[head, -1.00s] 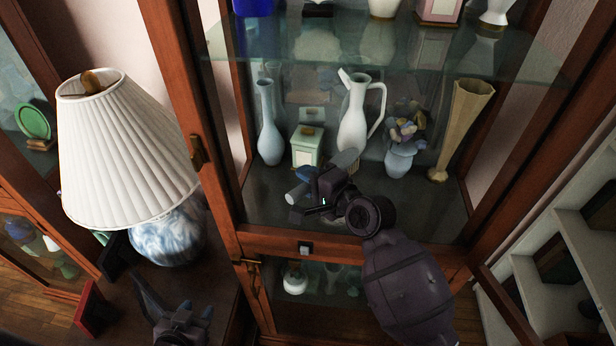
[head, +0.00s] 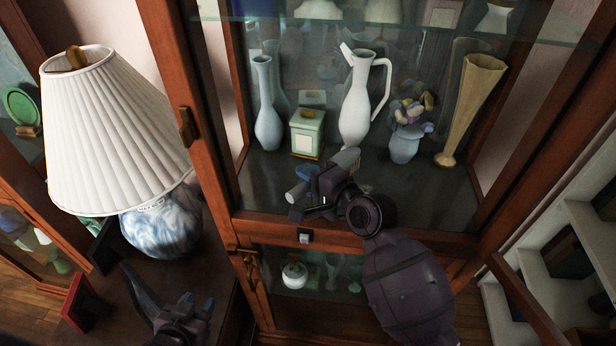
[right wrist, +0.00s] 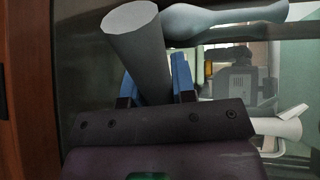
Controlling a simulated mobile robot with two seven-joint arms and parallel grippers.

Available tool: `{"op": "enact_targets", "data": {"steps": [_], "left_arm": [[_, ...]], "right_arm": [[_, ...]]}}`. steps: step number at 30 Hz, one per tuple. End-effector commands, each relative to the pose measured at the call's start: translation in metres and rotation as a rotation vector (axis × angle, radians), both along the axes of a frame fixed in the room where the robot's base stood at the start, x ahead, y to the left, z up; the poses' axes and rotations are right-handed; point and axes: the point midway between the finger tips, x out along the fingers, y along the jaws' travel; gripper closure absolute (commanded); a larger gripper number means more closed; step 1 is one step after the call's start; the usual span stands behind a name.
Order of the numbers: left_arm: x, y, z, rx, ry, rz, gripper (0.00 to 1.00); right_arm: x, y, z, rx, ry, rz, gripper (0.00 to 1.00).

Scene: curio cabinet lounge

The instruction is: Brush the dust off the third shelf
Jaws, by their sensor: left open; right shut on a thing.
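The shelf (head: 268,192) inside the open cabinet is dark, and I cannot make out dust on it. On it stand a blue bottle vase (head: 268,110), a pale green box (head: 306,133), a white jug (head: 357,105), a flower vase (head: 404,146) and a tan flared vase (head: 470,105). My right gripper (head: 318,178) is at the shelf's front, shut on a grey cylindrical tool, seemingly the brush (head: 297,193). The brush (right wrist: 138,45) also sits between the blue fingers in the right wrist view; its bristles are not clear. My left gripper (head: 182,312) is open and empty, low at left.
A lamp (head: 115,135) with a pleated white shade and blue-white base stands left of the cabinet. A red frame (head: 80,305) is near my left gripper. A glass shelf (head: 400,28) lies above, and a lower compartment holds small vessels. White shelves (head: 560,240) are at right.

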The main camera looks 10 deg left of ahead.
Motion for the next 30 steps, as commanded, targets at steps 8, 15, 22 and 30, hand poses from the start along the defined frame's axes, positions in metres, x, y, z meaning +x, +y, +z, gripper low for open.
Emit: {"op": "enact_targets", "data": {"steps": [8, 15, 22, 30], "left_arm": [[-0.005, 0.001, -0.003, 0.001, 0.010, 0.003, 0.57], [-0.005, 0.001, -0.005, 0.001, 0.011, 0.003, 0.57], [-0.003, 0.001, -0.006, 0.001, 0.008, 0.002, 0.57], [-0.001, 0.000, -0.007, 0.000, 0.004, 0.000, 0.57]], "right_arm": [[0.000, 0.000, 0.000, 0.000, -0.001, 0.000, 1.00], [0.000, 0.000, -0.004, 0.000, 0.000, 0.000, 1.00], [0.000, 0.000, -0.007, 0.000, 0.000, 0.000, 1.00], [0.000, 0.000, -0.012, 0.000, 0.000, 0.000, 1.00]]}}
